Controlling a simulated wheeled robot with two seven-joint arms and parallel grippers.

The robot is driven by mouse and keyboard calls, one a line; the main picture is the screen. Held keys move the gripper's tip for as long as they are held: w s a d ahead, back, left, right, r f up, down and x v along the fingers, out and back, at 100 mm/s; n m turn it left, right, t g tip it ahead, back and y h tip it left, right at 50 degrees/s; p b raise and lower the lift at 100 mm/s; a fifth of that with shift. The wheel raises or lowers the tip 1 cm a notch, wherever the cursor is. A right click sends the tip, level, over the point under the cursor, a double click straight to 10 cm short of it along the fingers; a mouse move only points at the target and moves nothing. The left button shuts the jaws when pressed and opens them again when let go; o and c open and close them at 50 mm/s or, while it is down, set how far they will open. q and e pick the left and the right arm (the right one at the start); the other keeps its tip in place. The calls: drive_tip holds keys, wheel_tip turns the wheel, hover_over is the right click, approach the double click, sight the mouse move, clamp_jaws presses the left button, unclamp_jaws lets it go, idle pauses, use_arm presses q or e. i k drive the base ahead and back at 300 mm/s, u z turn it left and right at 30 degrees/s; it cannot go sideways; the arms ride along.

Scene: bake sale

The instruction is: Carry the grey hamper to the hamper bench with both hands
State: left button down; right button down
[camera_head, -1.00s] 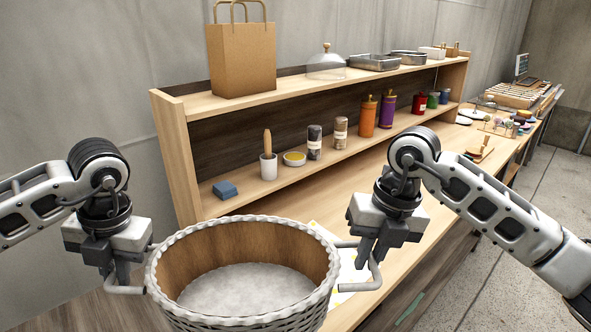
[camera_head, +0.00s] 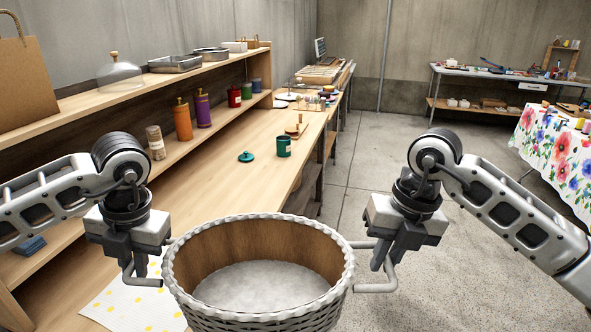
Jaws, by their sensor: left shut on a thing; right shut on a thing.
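The grey hamper (camera_head: 262,318) is a round wicker basket with a pale woven rim, a brown inner wall and a light grey inside bottom. It is held upright in front of me, low in the view. My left gripper (camera_head: 143,277) is shut on the handle at its left side. My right gripper (camera_head: 380,277) is shut on the handle at its right side. The hamper looks empty. Its underside is out of the picture. I cannot tell which of the tables in view is the hamper bench.
A yellow-dotted cloth (camera_head: 130,305) lies lower left. A metal table (camera_head: 475,73) and a flower-clothed table (camera_head: 552,150) stand back right. Concrete floor (camera_head: 365,170) between is open.

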sight(235, 201)
drive_tip(key=z, duration=0.6)
drive_tip(key=i, duration=3.15)
drive_tip(key=u, duration=3.15)
